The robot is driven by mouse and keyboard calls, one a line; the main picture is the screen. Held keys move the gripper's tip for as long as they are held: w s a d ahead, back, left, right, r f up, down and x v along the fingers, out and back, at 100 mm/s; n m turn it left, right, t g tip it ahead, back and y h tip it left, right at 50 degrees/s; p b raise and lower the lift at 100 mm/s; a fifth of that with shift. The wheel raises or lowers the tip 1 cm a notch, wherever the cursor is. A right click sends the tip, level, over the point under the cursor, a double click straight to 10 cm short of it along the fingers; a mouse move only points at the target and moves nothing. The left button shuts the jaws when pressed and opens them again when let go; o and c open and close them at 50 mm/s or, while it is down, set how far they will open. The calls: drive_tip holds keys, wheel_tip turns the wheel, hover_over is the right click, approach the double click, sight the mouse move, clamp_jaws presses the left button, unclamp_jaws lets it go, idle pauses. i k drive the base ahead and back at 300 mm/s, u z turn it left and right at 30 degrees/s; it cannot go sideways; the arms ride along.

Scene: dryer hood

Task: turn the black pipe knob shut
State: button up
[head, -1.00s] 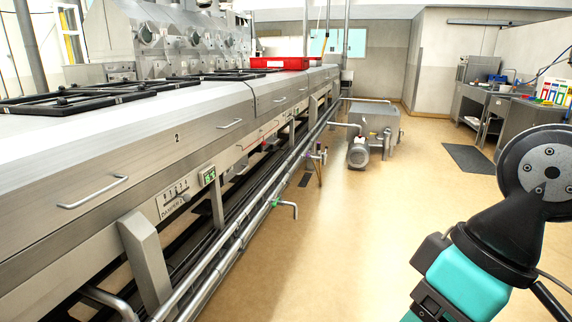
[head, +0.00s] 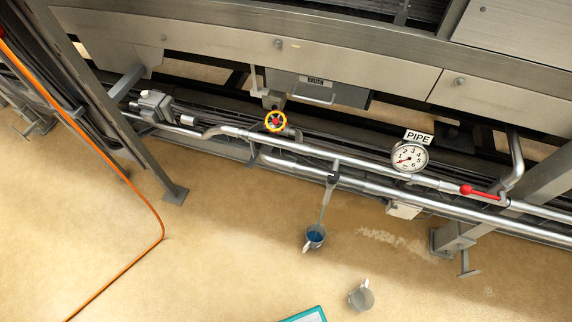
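A silver pipe (head: 370,163) runs along the underside of the machine and carries a white "PIPE" label (head: 418,137). A small dark fitting (head: 333,177) sits on the pipe, with a thin bluish stream or spout below it. I cannot tell whether this fitting is the black knob; no other clear black knob shows. The stream reaches down to a cup with blue contents (head: 315,236) on the floor. My gripper is out of view.
A round gauge (head: 410,158) stands above the pipe. A grey cup (head: 361,296) is on the floor. An orange hose (head: 135,257) and a metal post (head: 118,125) are at the left. A machine leg (head: 455,238) is at the right. The floor in front is mostly clear.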

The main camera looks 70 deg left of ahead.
sight(334, 177)
drive_tip(key=u, duration=3.9)
drive_tip(key=k, duration=1)
drive_tip(key=z, duration=2.15)
drive_tip(key=i, duration=0.5)
